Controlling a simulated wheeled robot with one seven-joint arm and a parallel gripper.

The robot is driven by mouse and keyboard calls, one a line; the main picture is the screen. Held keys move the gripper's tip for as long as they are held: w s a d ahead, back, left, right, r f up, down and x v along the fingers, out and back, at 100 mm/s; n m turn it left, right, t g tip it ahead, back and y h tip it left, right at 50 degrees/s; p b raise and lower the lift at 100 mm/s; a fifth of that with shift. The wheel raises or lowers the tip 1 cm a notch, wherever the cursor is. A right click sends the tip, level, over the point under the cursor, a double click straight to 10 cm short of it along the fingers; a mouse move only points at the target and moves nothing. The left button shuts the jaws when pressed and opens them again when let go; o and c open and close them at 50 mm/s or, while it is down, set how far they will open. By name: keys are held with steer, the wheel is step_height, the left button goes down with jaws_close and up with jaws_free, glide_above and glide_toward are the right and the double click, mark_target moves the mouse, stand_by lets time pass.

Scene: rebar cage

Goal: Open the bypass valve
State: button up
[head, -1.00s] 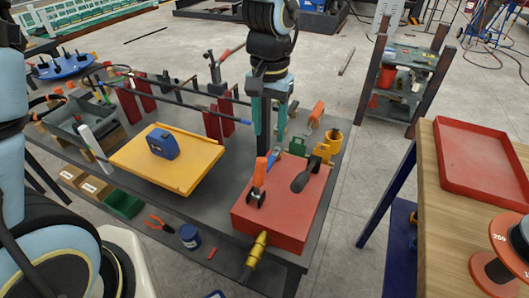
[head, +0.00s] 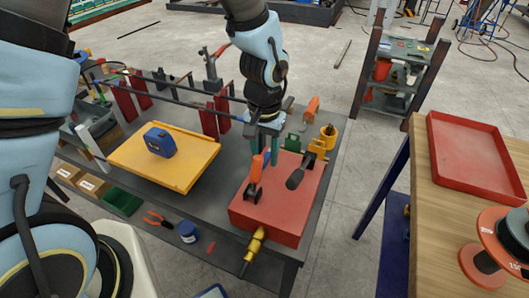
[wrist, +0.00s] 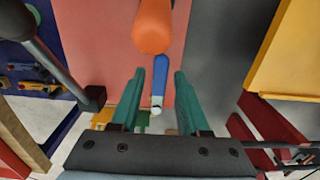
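A red box (head: 280,210) sits at the table's right end, with several levers on and beside it. An orange-handled lever (head: 256,168) stands upright on its top; the handle is close to the camera in the wrist view (wrist: 152,25). A black-handled lever (head: 296,178) leans to its right. A blue handle (wrist: 159,82) shows between my fingers in the wrist view; it is mostly hidden in the head view. No label shows which one is the bypass valve. My gripper (head: 263,148) points down just behind the orange handle, its teal fingers open (wrist: 160,74) around the blue handle, contact unclear.
A yellow tray (head: 190,172) with a blue tape measure (head: 160,142) lies left. Red posts (head: 215,118) and bars stand behind it. A yellow fitting (head: 255,242) projects from the box's front. Yellow parts (head: 327,138) and another orange handle (head: 312,106) are behind the box.

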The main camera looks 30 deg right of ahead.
jaws_close()
stand_by(1.2)
